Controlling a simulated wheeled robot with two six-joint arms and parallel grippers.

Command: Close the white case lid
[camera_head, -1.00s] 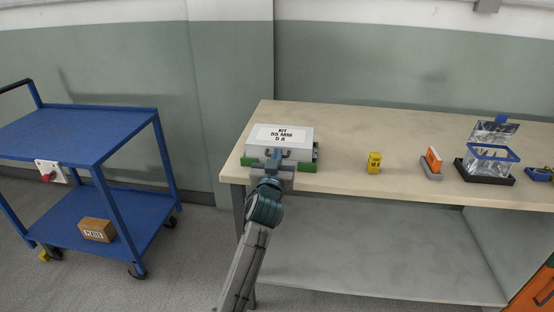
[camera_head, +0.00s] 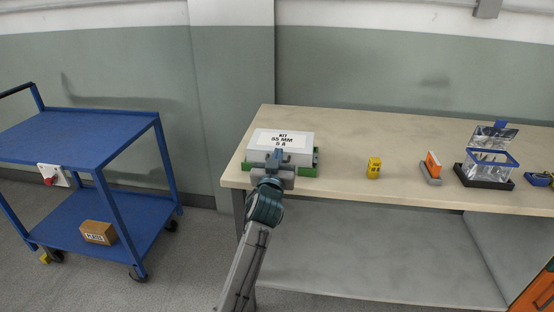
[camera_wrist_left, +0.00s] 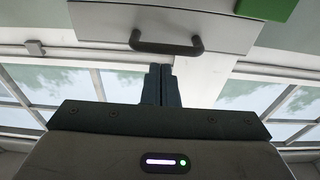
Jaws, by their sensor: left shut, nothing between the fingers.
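The white case (camera_head: 306,144) sits at the left end of the bench, in a green holder (camera_head: 308,172). Its lid, labelled "KIT 55 MM 5 A", lies flat on top and looks down; whether it is fully seated I cannot tell. My left gripper (camera_head: 277,154) is shut and empty at the case's front, hiding part of the front face. In the left wrist view, the shut fingers (camera_wrist_left: 161,84) point at the pale case front (camera_wrist_left: 100,22), with its dark handle (camera_wrist_left: 166,46) just beyond them and apart in the picture. My right gripper is out of view.
On the bench (camera_head: 340,135) stand a yellow block (camera_head: 374,168), an orange item in a grey holder (camera_head: 432,166) and a blue-rimmed clear bin (camera_head: 490,162). A blue cart (camera_head: 75,135) stands left, with a brown box (camera_head: 98,232) on its lower shelf. Bench space right of the case is clear.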

